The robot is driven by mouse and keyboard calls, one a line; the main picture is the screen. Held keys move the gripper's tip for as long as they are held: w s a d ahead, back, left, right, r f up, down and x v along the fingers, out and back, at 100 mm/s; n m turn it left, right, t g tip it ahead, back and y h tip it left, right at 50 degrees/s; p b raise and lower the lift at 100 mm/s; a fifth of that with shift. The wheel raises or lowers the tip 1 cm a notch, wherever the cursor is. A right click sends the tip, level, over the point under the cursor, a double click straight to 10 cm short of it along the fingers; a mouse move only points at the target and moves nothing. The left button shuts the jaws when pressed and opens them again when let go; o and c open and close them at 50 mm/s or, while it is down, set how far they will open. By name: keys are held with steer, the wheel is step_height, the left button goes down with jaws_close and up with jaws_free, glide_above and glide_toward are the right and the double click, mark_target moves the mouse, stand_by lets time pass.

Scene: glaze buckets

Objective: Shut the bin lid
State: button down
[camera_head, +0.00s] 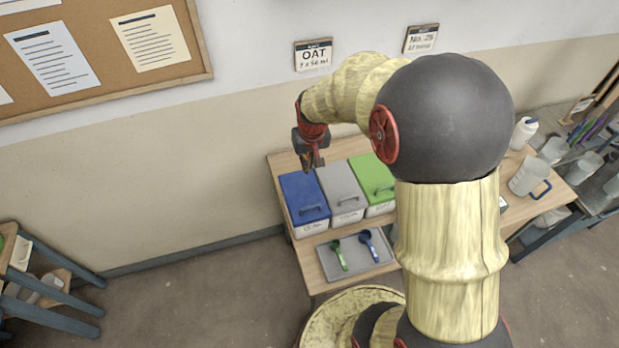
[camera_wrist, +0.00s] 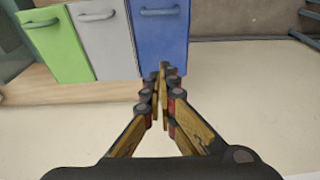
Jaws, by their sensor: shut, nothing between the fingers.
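Three bins stand side by side on a wooden table: one with a blue lid (camera_head: 304,192), one with a grey lid (camera_head: 340,184) and one with a green lid (camera_head: 370,176). Each lid has a handle toward the front and looks flat on its bin. The wrist view shows the blue lid (camera_wrist: 160,40), the grey lid (camera_wrist: 103,45) and the green lid (camera_wrist: 55,48). My gripper (camera_head: 310,165) is shut and empty, near the back edge of the blue lid. In the wrist view its fingertips (camera_wrist: 164,72) overlap that edge; I cannot tell whether they touch it.
A grey tray (camera_head: 350,274) with a green scoop (camera_head: 338,256) and a blue scoop (camera_head: 369,246) lies in front of the bins. The wall (camera_head: 150,175) is close behind. Jugs (camera_head: 527,178) stand on the right. My arm hides part of the table.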

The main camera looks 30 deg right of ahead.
steer(key=s, duration=0.2)
glide_above(311, 202)
steer(key=a, duration=0.1)
steer(key=s+a+f+x, duration=0.1)
steer(key=s+x, duration=0.1)
steer(key=x, duration=0.8)
steer(key=shift+s+d+f+g, duration=0.1)
steer(key=shift+s+f+g, duration=0.2)
steer(key=shift+s+f, duration=0.6)
steer(key=shift+f, duration=0.05)
steer(key=shift+s+f, duration=0.1)
steer(key=shift+f, duration=0.2)
steer(key=shift+s+f+b, duration=0.45)
steer(key=shift+f+b, duration=0.3)
steer(key=shift+f, duration=0.1)
steer(key=shift+s+a, duration=0.15)
steer(key=shift+a, duration=0.05)
steer(key=shift+f, duration=0.1)
